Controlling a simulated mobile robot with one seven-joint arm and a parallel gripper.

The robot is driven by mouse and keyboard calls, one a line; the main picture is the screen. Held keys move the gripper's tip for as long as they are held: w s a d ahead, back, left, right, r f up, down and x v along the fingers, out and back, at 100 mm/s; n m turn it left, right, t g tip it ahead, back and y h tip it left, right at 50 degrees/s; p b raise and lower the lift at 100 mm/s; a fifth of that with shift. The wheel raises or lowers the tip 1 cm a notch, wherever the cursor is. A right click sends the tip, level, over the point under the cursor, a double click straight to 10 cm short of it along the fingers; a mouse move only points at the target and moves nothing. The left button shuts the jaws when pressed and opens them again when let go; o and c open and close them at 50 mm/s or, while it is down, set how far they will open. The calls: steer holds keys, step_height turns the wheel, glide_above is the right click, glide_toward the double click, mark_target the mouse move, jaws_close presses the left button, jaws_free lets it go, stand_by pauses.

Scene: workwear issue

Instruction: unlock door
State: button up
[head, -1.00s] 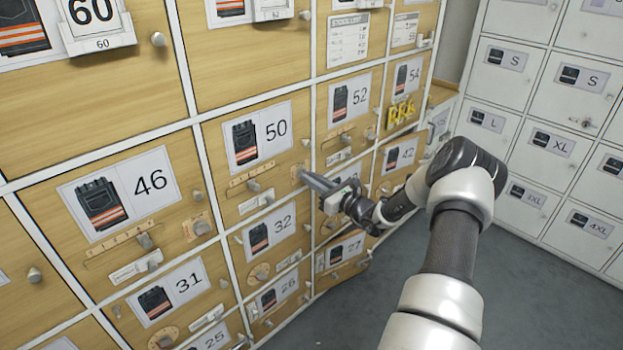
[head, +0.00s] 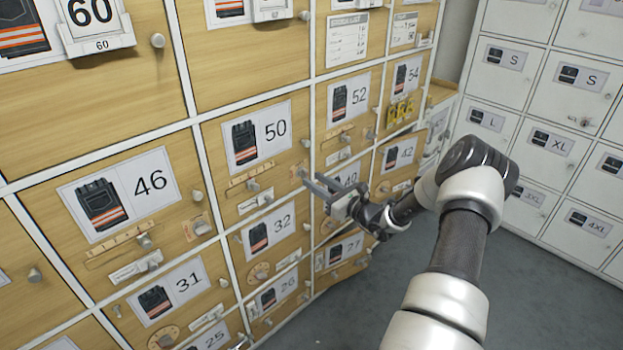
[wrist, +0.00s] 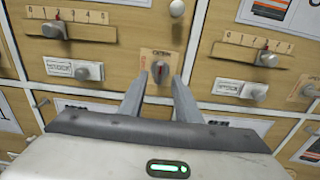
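The lock (wrist: 160,72) is a small grey knob with a red mark, standing upright on a tan plate lettered OPEN. It sits at the lower right of door 50 (head: 215,150), and shows small in the head view (head: 299,169). Door 50 is shut. My gripper (wrist: 158,84) is open, its two fingers pointing at the plate, one to each side just below the knob. I see no contact with it. In the head view my gripper (head: 312,180) is just right of the plate.
Door 50 also carries a slider (wrist: 54,30) and a grey knob (wrist: 92,71) beside a STOCK label. Door 52 (head: 323,125) on the right has a similar slider (wrist: 265,59). White lockers (head: 548,120) stand at the right. Grey floor (head: 400,300) is free below.

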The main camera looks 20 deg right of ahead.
steer(key=p+v, duration=0.1)
steer(key=v, duration=1.3)
steer(key=shift+s+p, duration=0.35)
steer(key=shift+r, duration=0.1)
